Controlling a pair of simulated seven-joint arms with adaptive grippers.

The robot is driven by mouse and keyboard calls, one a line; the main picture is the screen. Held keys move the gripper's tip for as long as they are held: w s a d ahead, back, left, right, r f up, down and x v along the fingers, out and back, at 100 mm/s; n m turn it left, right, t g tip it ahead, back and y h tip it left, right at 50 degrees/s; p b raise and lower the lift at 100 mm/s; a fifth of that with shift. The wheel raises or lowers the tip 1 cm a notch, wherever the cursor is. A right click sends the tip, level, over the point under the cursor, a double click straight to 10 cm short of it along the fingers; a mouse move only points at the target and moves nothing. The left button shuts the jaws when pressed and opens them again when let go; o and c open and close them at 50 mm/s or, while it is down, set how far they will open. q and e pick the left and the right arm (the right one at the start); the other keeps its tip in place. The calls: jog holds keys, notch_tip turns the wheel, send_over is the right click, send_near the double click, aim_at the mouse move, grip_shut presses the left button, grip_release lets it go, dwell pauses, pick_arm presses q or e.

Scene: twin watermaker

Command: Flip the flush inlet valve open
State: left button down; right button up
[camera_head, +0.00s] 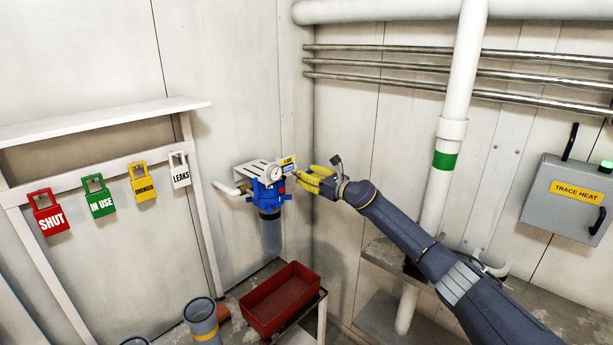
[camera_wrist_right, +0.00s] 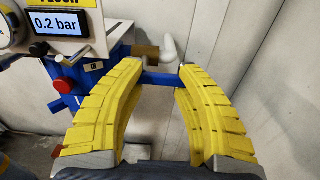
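The flush unit stands at the wall in the head view, with a blue head (camera_head: 268,192) and a grey bowl (camera_head: 270,235) below. In the right wrist view a blue bar (camera_wrist_right: 160,79) runs crosswise from the blue body (camera_wrist_right: 68,78); it looks like a valve lever. My right gripper (camera_head: 312,178) is beside the unit on its right. Its yellow fingers (camera_wrist_right: 161,66) are apart, with the bar showing between their tips; contact is unclear. The left finger hides part of the bar. A display (camera_wrist_right: 58,24) reads 0.2 bar. My left gripper is not in view.
A round gauge (camera_head: 277,173) and a white bracket (camera_head: 254,168) top the unit. A red knob (camera_wrist_right: 60,85) sits left of the fingers. A red bin (camera_head: 284,300) stands below. A white pipe (camera_head: 447,140) rises behind my right arm.

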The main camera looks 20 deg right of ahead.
jog(key=o, duration=0.9)
jog(key=shift+w+d+r, duration=0.15)
jog(key=shift+d+r, duration=0.05)
jog(key=shift+d, duration=0.35)
jog(key=shift+c, duration=0.2)
jog(key=shift+o, duration=0.2)
jog(key=shift+a, duration=0.1)
jog(key=shift+a+f, duration=0.15)
jog(key=shift+a+f, duration=0.25)
jog(key=shift+a, duration=0.05)
jog(key=v, duration=1.2)
jog(key=shift+d+r, duration=0.3)
jog(key=shift+a, duration=0.1)
